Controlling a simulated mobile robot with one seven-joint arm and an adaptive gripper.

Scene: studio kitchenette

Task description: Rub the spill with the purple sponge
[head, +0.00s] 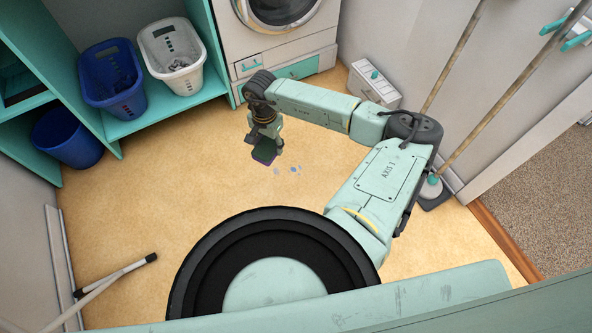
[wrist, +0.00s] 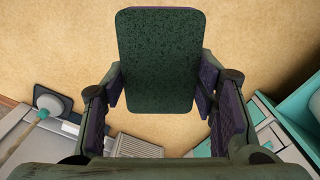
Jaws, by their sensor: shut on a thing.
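The sponge (head: 264,156) is a flat block with a dark green face and purple edges. My gripper (head: 268,139) is shut on it, and the sponge hangs beyond the fingertips. In the wrist view the sponge (wrist: 160,50) fills the top middle, with a finger of my gripper (wrist: 161,88) on each side. The spill (head: 294,169) is a few small blue-grey spots on the tan floor, just right of and slightly nearer than the sponge. No spill shows in the wrist view. I cannot tell whether the sponge touches the floor.
A blue basket (head: 112,95), a white basket (head: 172,80) and a blue bin (head: 68,137) stand at the left. A washing machine (head: 262,38) is at the back. Long poles (head: 462,62) lean at the right. The floor (head: 190,180) around the spill is clear.

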